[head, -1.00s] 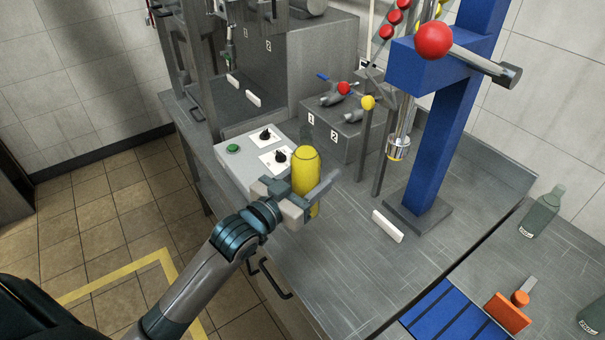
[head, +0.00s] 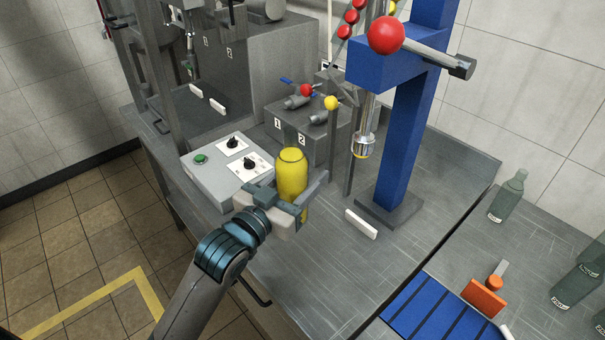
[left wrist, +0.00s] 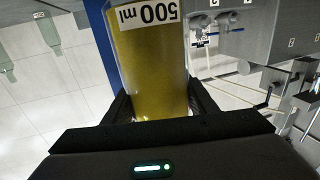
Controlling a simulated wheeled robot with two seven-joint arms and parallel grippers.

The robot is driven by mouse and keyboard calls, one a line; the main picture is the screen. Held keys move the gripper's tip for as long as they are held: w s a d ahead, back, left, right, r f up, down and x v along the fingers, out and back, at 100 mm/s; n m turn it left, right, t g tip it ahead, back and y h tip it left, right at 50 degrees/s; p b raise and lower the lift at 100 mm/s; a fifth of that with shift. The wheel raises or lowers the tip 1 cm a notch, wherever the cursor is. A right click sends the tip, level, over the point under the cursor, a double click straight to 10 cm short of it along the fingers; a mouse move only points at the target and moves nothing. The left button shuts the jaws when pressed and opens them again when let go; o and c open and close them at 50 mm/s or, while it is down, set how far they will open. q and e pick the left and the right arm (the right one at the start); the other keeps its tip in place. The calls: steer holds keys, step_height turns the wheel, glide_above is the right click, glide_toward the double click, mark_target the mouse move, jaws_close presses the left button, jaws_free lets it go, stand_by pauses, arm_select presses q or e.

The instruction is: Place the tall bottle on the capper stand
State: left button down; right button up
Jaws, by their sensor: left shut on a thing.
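The tall bottle (head: 292,171) is yellow and upright in the head view. My left gripper (head: 292,205) is shut around its lower part and holds it over the steel bench. In the left wrist view the bottle (left wrist: 150,70) shows yellow contents and a "500 ml" label, between the two dark fingers. The capper stand (head: 400,150) is a blue column with a dark base plate (head: 390,208), a red-knobbed lever (head: 386,35) and a metal capping head (head: 363,138). It stands to the right of the bottle. My right gripper is not in view.
A control box (head: 205,180) with a green button and knobs is left of the bottle. Valve blocks (head: 285,125) stand behind it. A white plate (head: 361,224) lies before the stand. Clear bottles (head: 508,197), a blue ribbed mat (head: 440,310) and an orange block (head: 484,297) are at right.

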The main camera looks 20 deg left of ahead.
mark_target(276, 174)
arm_select(q)
steer(key=shift+r, duration=0.15)
